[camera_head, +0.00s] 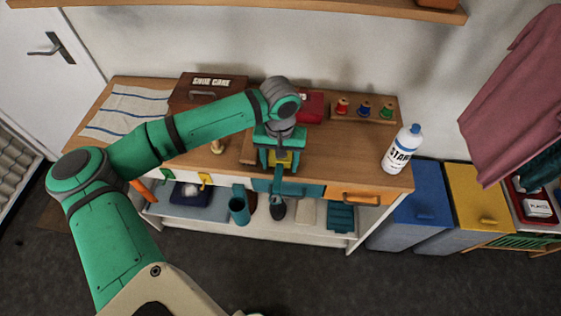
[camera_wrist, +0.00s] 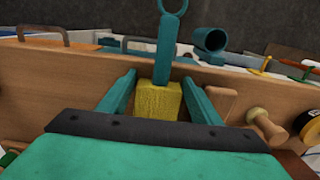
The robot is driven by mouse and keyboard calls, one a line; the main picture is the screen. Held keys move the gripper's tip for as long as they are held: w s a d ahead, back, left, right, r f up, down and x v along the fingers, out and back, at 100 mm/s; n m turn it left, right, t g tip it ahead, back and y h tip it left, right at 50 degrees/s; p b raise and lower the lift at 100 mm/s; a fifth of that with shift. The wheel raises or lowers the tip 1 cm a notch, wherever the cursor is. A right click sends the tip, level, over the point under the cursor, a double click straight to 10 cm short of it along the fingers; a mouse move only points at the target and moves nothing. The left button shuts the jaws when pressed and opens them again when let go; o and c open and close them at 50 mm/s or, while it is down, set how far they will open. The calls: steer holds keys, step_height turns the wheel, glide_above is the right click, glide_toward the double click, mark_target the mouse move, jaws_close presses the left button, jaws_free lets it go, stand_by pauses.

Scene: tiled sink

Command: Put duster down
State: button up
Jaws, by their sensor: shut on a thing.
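My gripper (camera_head: 279,156) is above the front part of the wooden top (camera_head: 335,157). It is shut on the duster, which has a yellow block-shaped head (camera_head: 284,161) and a teal handle. In the wrist view the yellow duster (camera_wrist: 158,102) sits between my two teal fingers (camera_wrist: 160,80). Its teal handle, ending in a ring, points away past the front edge of the top. Whether the duster touches the wood is hard to tell.
A white bottle (camera_head: 401,150) stands at the right end of the top. A rack of spools (camera_head: 364,109), a shoe care box (camera_head: 205,90) and a striped cloth (camera_head: 128,110) lie behind and left. A wooden knob-shaped piece (camera_wrist: 268,124) is close on the gripper's right in the wrist view.

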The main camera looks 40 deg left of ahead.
steer(key=shift+s+a, duration=0.1)
steer(key=shift+f, duration=0.1)
steer(key=o, duration=1)
steer(key=shift+o, duration=0.2)
